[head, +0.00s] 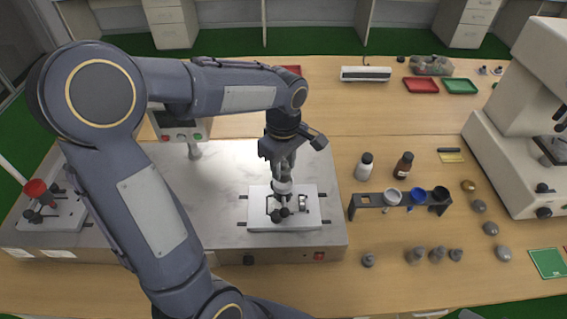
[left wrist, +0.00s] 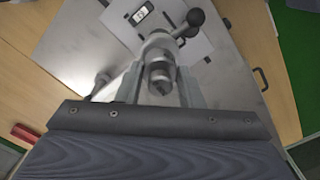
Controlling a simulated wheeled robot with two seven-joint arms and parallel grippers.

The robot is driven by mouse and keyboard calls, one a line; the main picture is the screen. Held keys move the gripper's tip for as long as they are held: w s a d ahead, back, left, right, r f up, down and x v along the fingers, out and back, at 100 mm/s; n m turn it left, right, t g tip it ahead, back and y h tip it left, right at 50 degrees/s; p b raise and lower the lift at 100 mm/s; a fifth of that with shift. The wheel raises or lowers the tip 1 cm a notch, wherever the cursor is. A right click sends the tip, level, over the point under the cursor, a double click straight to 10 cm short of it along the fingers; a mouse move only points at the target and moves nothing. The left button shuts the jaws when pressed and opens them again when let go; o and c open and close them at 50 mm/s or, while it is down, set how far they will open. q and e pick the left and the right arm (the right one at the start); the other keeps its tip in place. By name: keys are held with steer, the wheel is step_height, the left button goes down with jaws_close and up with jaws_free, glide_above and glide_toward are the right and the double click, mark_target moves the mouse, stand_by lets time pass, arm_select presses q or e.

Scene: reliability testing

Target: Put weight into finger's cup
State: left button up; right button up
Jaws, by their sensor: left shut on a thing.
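My left gripper (head: 283,172) is shut on a metal weight (left wrist: 161,76), a small silver cylinder between its two fingers. In the head view it points down over a white plate (head: 258,221) on the steel bench. A small silver fixture with black ball knobs (head: 279,214) stands on that plate, right below the gripper. In the left wrist view a round silver part (left wrist: 157,43), which may be the finger's cup, lies right beside the weight. I cannot tell whether the weight touches it or sits in it. My right gripper is not in view.
Several more weights (head: 437,255) stand at the front right. A dark rack (head: 372,200) with cups and two bottles (head: 403,166) are right of the steel bench (head: 225,170). A white machine (head: 520,125) stands far right. A red-knobbed fixture (head: 36,190) is at left.

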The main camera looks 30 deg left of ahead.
arm_select(q)
steer(key=shift+f+b, duration=0.55)
steer(key=shift+f, duration=0.1)
steer(key=shift+f+b, duration=0.45)
steer(key=shift+f, duration=0.05)
steer(key=shift+f, duration=0.2)
stand_by(0.4)
steer(key=o, duration=1.8)
steer(key=shift+o, duration=0.2)
